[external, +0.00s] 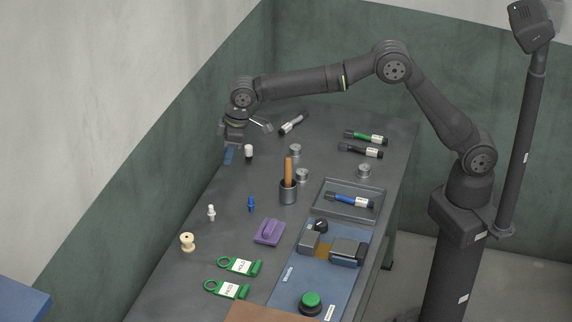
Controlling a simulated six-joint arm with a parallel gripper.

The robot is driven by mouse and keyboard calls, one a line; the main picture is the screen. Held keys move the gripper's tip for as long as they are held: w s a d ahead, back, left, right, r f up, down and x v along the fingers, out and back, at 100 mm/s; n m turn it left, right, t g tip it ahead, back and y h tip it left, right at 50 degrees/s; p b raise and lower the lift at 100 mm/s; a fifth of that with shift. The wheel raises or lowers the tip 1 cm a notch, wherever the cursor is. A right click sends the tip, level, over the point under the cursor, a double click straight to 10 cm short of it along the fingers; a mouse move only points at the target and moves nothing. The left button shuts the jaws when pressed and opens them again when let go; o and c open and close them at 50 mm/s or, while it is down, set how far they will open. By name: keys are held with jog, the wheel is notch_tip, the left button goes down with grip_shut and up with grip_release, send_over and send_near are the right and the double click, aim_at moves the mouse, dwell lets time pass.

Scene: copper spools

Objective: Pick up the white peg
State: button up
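The white peg (211,212) stands upright on the dark grey table, toward the left edge. It is small, with a wider collar partway up. My gripper (229,155) hangs above the far left part of the table, well behind the white peg and apart from it. A blue finger shows below the wrist; the gap between the fingers cannot be made out. A blue peg (251,204) of similar shape stands to the right of the white peg.
A small white-topped dark object (249,152) stands close to the right of my gripper. A cream spool (187,242) stands in front of the white peg, and a purple block (269,232) lies to the right. Green tags (240,266) lie nearer the front. A cup (288,192) stands mid-table.

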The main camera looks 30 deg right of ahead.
aim_at(211, 205)
jog(key=w+a+f+n, duration=0.1)
jog(key=f, duration=0.7)
jog(key=w+a+f+n+g, duration=0.1)
jog(key=w+a+f+n, duration=0.1)
jog(key=f, duration=0.6)
jog(key=w+a+f+n, duration=0.1)
jog(key=a+f+n, duration=0.1)
jog(key=f, duration=0.6)
jog(key=shift+w+a+f+g, duration=0.2)
jog(key=shift+f+g, duration=0.05)
jog(key=shift+g, duration=0.15)
jog(key=c, duration=0.9)
